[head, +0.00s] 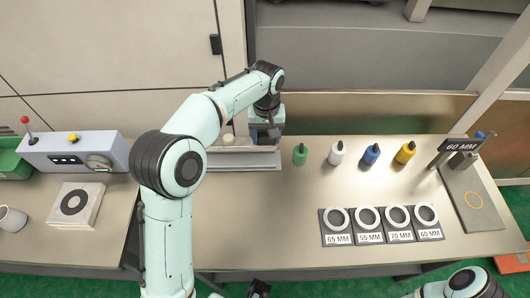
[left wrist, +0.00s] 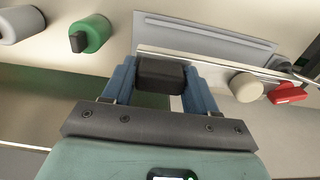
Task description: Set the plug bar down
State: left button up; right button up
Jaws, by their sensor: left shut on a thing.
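My left gripper (head: 267,138) is at the back of the bench, over the right part of a long grey ledge or tray (head: 240,161). In the left wrist view its two blue fingers (left wrist: 160,85) are shut on a black block (left wrist: 160,72), which I take for the grip of the plug bar. Whether the held piece touches the ledge cannot be told. Only a link of my right arm shows surely, at lower right; a dark part at the bottom edge may be its gripper.
A green bottle-shaped piece (head: 300,154) stands just right of the ledge, then white (head: 337,152), blue (head: 371,154) and yellow (head: 405,152) ones. A beige knob (head: 228,139) and a red piece (left wrist: 288,94) are close by. Labelled rings (head: 368,218) lie in front. The front middle bench is clear.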

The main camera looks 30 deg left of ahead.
pick_arm(q)
jog(key=shift+f+b, duration=0.4)
jog(key=shift+f, duration=3.35)
jog(key=shift+f, duration=0.1)
jog(key=o, duration=1.4)
notch_tip(320, 180, up, 12)
jog(key=shift+r+p, duration=0.1)
jog(key=shift+p, duration=0.85)
